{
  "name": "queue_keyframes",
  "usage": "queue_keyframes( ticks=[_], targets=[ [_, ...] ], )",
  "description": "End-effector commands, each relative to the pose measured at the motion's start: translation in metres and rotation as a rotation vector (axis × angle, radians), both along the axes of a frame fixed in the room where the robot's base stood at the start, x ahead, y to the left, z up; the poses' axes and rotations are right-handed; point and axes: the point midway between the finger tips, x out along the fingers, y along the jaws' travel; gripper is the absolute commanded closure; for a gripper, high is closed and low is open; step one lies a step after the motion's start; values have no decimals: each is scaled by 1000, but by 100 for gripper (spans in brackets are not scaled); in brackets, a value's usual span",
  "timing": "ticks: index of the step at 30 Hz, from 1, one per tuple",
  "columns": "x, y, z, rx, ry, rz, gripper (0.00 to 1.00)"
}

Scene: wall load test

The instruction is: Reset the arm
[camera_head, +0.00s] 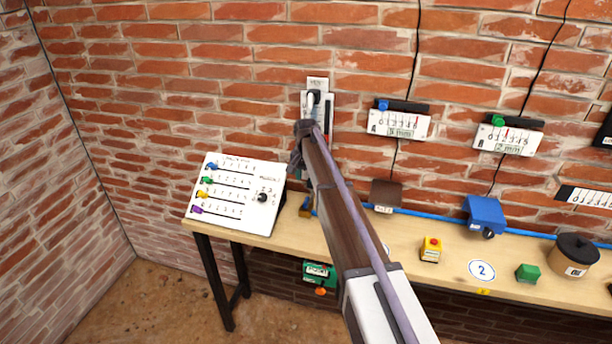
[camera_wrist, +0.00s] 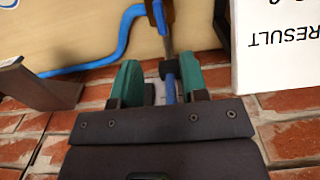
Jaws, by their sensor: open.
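My arm (camera_head: 340,215) reaches up and forward across the head view, its far end bent in front of the brick wall. My gripper, mostly hidden by the arm in the head view, shows in the wrist view (camera_wrist: 160,72) with two green fingers apart. A blue rod with a black collar (camera_wrist: 168,72) shows between the fingers in that view. I cannot tell whether the fingers touch it. A narrow wall panel (camera_head: 330,112) stands just behind the arm's far end and is partly covered.
The wooden workbench (camera_head: 405,240) runs along the wall. A white switch board (camera_head: 225,215) stands left of the arm. On the right are a yellow box with a red button (camera_head: 431,249), a blue block (camera_head: 485,213), a green cube (camera_head: 528,274) and a lidded pot (camera_head: 574,257).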

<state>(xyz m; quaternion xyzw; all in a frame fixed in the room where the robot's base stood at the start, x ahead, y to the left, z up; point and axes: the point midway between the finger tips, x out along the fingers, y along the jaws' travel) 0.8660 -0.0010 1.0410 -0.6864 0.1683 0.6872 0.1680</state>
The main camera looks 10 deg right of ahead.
Motion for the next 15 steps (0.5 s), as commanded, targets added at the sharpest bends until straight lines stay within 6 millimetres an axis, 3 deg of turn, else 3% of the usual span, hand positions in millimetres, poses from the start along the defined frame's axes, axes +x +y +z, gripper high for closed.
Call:
queue_keyframes(
  ticks=[3, 5, 8, 12, 15],
  targets=[
    [0, 0, 0, 0, 0, 39, 60],
    [-25, 0, 0, 0, 0, 118, 60],
    [-102, 0, 0, 0, 0, 234, 60],
    [-241, 0, 0, 0, 1, 390, 60],
    [-326, 0, 0, -1, 0, 462, 60]
  ],
)
